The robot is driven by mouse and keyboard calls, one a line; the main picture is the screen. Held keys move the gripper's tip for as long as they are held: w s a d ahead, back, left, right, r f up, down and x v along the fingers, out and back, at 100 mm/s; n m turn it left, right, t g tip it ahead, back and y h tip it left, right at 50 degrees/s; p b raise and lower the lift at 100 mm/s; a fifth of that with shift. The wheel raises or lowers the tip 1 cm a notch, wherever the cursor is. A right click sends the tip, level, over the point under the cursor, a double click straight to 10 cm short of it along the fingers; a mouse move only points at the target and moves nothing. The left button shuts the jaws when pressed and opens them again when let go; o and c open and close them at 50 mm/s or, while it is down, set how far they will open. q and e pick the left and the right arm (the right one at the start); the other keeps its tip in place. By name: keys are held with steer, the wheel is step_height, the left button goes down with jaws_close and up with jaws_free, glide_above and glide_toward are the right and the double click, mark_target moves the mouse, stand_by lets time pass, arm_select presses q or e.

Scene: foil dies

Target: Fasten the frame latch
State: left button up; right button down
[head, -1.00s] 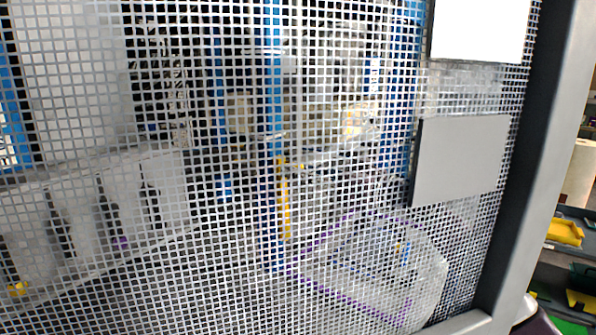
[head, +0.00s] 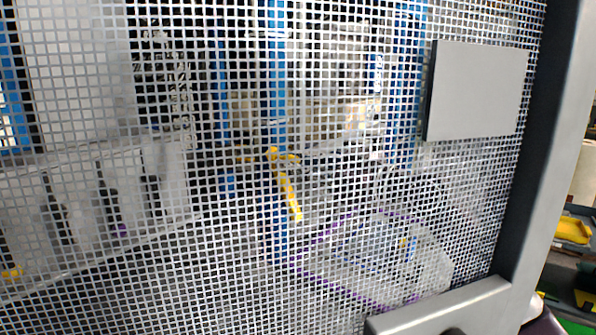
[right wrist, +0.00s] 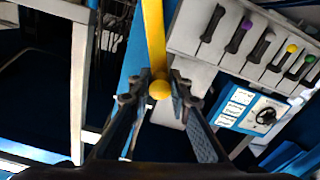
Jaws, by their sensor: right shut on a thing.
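A yellow lever (right wrist: 154,35) with a round ball end (right wrist: 160,89) shows in the right wrist view. It lies against a blue post (right wrist: 135,55). My right gripper (right wrist: 159,92) has its two fingers on either side of the ball and is shut on it. In the head view a yellow bar (head: 286,184) shows through the wire mesh in front of a blue post (head: 277,100); it leans, its lower end to the right. The mesh blurs the detail around it, and I cannot make out the gripper there. My left gripper is not in view.
A wire mesh panel with a grey frame (head: 547,160) fills most of the head view, with a grey plate (head: 477,91) on it. A white tool panel (right wrist: 228,50) with several colour-tipped tools and a blue control box (right wrist: 250,105) stand near the lever. Yellow bins (head: 571,228) are at far right.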

steer(key=s+a+f+n+b, duration=0.2)
steer(key=f+n+b, duration=0.5)
steer(key=n, duration=0.6)
steer(key=shift+s+a+f, duration=0.2)
steer(key=shift+s+a, duration=0.2)
steer(key=shift+s, duration=0.45)
steer(key=shift+f, duration=0.15)
steer(key=c, duration=2)
jaws_free()
steer(key=shift+o, duration=1.2)
steer(key=shift+s+d, duration=0.1)
steer(key=shift+r, duration=0.2)
steer(key=v, duration=1.2)
